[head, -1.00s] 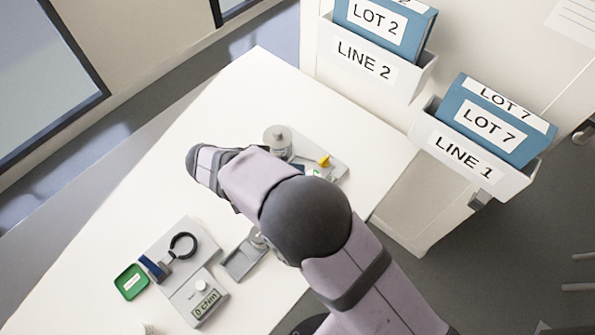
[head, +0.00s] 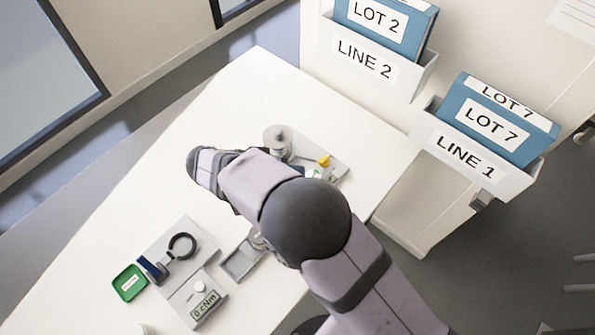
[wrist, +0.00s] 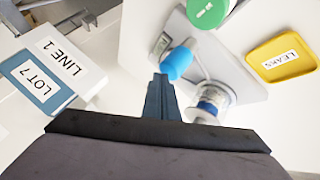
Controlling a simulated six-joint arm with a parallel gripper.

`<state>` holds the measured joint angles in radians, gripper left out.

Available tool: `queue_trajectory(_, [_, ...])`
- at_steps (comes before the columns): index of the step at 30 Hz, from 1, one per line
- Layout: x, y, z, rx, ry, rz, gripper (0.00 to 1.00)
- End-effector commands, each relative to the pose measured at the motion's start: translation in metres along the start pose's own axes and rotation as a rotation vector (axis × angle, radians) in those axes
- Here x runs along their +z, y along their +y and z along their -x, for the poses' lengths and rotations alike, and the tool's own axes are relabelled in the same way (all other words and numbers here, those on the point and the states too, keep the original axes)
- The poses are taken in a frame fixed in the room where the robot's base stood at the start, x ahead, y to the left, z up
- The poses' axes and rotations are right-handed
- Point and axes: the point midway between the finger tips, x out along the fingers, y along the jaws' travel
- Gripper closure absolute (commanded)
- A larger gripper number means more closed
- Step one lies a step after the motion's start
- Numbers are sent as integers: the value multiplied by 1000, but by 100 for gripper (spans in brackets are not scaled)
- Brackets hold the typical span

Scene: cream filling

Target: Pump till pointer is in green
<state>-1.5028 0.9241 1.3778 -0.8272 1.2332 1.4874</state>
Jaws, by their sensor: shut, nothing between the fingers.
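My gripper (wrist: 160,82) is shut and empty in the wrist view. Its fingertips are close to a rounded blue knob (wrist: 178,62) on a grey base plate (wrist: 245,88); I cannot tell whether they touch. A small display (wrist: 163,43) and a green round part (wrist: 207,12) are beyond it. A clear jar-like part with a white and blue end (wrist: 212,102) is to the right of the fingers. No pointer or green zone can be made out.
A yellow tray marked LEAKS (wrist: 281,57) lies on the right in the wrist view. In the head view, a cNm meter (head: 205,304), a small grey tray (head: 242,262) and a green tray (head: 129,283) are at the front left. The white table's far left is clear.

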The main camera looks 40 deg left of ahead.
Motion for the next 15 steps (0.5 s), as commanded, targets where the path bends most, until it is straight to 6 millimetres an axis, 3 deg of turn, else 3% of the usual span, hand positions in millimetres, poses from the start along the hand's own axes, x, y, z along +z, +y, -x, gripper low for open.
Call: queue_trajectory(15, [4, -3, -5, 0, -1, 1, 100])
